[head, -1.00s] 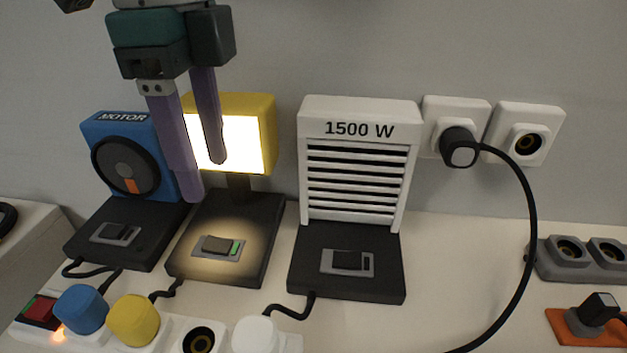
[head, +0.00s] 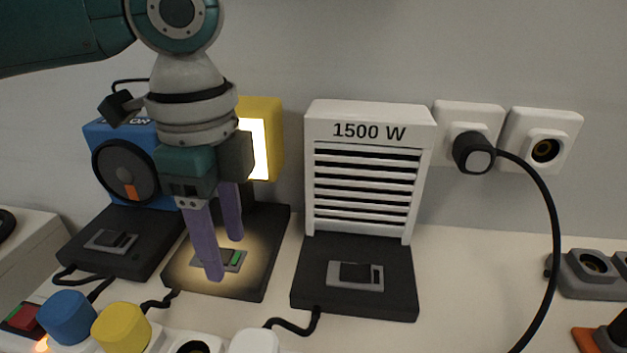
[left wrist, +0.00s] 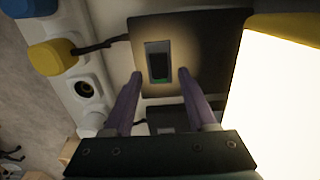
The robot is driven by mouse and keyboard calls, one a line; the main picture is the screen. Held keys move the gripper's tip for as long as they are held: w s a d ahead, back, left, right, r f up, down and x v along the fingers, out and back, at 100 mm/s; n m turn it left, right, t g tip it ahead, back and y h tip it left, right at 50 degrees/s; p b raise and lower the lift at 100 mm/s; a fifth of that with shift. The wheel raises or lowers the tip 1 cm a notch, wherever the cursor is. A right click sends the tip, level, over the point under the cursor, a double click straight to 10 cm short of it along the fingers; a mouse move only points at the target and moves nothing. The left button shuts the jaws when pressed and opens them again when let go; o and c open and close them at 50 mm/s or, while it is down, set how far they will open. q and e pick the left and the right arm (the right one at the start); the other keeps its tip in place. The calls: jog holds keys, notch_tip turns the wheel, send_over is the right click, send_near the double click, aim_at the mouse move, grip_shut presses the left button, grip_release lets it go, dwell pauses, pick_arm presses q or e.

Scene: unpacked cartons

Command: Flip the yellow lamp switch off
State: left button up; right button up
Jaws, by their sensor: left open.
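The yellow lamp (head: 262,110) has a lit white panel and stands on a black base (head: 245,276). Its rocker switch (head: 236,259) is set in a grey plate on that base and shows green at one end. My left gripper (head: 224,258) is open, its purple fingers pointing down over the lamp base; one finger covers part of the switch in the head view. In the left wrist view the switch (left wrist: 159,66) lies ahead of the fingertips (left wrist: 163,85), roughly between them. I cannot tell whether a finger touches it. My right gripper is not in view.
The blue motor unit (head: 100,135) stands left of the lamp and the white 1500 W heater (head: 368,115) stands right, each with a switch base. A power strip with a blue plug (head: 68,316) and a yellow plug (head: 121,328) lies in front. A black cable (head: 555,250) loops at right.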

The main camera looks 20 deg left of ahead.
pick_arm(q)
jog(key=shift+c, duration=0.4)
grip_shut()
jog(key=p, duration=0.1)
jog(key=h+p, duration=0.1)
jog(key=shift+s+a+r+h+p, duration=0.15)
jog(key=shift+a+r+h+p, duration=0.15)
jog(key=shift+p, duration=0.05)
jog(key=shift+f+t+h, duration=0.15)
jog(key=shift+t+h, duration=0.15)
jog(key=shift+h, duration=0.4)
jog(key=shift+o, duration=0.4)
grip_release()
